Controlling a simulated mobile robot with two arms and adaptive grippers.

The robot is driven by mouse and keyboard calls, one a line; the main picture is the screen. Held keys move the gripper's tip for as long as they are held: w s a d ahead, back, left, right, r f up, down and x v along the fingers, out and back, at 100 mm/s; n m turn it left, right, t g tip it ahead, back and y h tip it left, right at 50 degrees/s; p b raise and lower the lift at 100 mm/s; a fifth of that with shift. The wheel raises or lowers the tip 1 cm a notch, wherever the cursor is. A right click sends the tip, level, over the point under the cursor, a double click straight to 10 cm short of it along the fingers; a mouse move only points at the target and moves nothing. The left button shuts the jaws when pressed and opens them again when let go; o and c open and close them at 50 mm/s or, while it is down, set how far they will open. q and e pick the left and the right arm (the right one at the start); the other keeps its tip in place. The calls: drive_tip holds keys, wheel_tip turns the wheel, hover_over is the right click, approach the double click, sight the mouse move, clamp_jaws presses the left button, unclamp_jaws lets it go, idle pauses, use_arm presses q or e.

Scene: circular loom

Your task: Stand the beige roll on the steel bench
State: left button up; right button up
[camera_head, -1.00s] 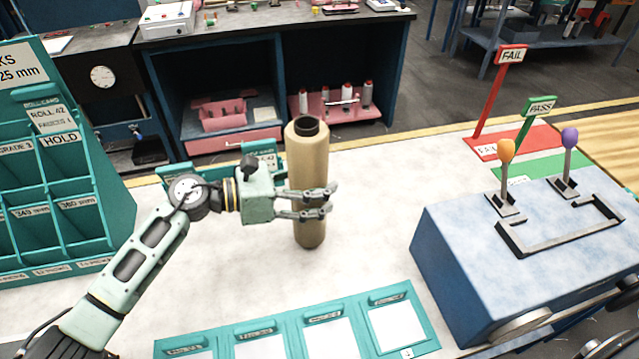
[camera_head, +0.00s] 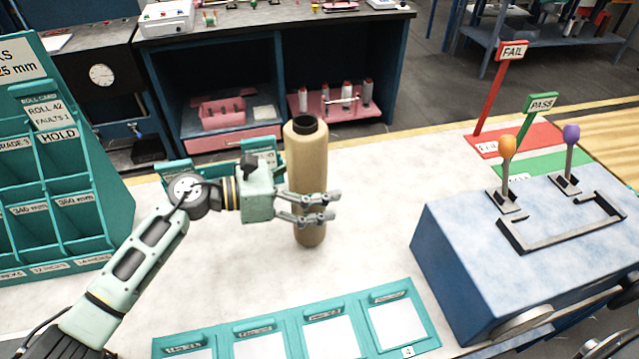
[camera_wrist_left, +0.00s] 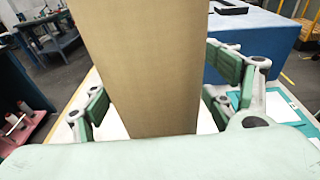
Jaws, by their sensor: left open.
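The beige roll (camera_head: 306,165) stands upright on the pale bench top (camera_head: 365,215) in the head view, its dark open core facing up. My left gripper (camera_head: 322,208) is around the lower half of the roll, with its fingers reaching past it. In the left wrist view the roll (camera_wrist_left: 150,70) rises between the two finger pads (camera_wrist_left: 165,95), with a gap visible on each side. The left gripper is open. My right gripper is not in view.
A blue box with two levers (camera_head: 480,270) stands at the right. FAIL (camera_head: 512,52) and PASS (camera_head: 541,103) signs are behind it. A teal rack (camera_head: 60,200) is at the left, and a teal card tray (camera_head: 300,318) lies in front. Bench between roll and blue box is clear.

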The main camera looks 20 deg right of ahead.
use_arm(q)
drive_tip(key=shift+f, duration=0.1)
drive_tip(key=a+r, duration=0.2)
drive_tip(key=a, duration=0.9)
drive_tip(key=shift+s+a, duration=0.15)
drive_tip(key=shift+a, duration=0.25)
drive_tip(key=shift+r, duration=0.2)
